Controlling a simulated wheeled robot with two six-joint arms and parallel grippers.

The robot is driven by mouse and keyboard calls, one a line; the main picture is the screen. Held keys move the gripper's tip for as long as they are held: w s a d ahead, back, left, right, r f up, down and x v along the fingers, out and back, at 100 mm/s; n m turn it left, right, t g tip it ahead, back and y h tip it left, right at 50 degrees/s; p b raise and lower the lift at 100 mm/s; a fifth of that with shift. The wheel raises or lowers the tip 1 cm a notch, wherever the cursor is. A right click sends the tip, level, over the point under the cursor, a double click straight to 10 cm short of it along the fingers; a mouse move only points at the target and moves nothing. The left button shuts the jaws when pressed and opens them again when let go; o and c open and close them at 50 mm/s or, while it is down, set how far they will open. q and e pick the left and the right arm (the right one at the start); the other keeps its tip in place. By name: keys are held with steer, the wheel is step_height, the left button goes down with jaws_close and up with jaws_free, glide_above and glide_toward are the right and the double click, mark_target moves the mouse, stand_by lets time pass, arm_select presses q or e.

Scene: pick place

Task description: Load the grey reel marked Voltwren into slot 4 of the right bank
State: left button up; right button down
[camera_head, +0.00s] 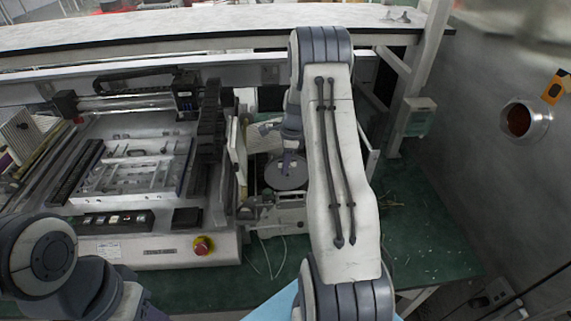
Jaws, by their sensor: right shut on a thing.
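My right arm reaches down over the machine's right side. Its gripper (287,163) is small and partly hidden by my own arm, and it is shut on a grey reel (285,178). The reel is a round disc seen nearly flat, and any marking on it is too small to read. The reel is at the right bank (290,217), a row of pale metal parts beside the machine. I cannot tell whether the reel touches the bank or sits in a slot. Slot numbers cannot be read. My left arm shows at the lower left, but its gripper is out of view.
The placement machine (135,165) fills the left, with a red and yellow stop button (203,246) on its front. A long white bench (180,25) runs across the back. Thin wires hang below the bank.

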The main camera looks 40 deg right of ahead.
mark_target(284, 184)
steer(key=shift+f, duration=0.1)
steer(key=shift+d+f+b, duration=0.1)
steer(key=shift+f+b, duration=0.75)
steer(key=shift+f, duration=0.8)
steer(key=shift+s+f, duration=0.1)
steer(key=shift+f, duration=0.1)
steer(key=shift+f+b, duration=0.7)
steer(key=shift+f, duration=0.55)
steer(key=shift+f, duration=0.15)
steer(key=shift+f+b, duration=0.45)
steer(key=shift+f, duration=0.3)
steer(key=shift+c, duration=1.8)
jaws_free()
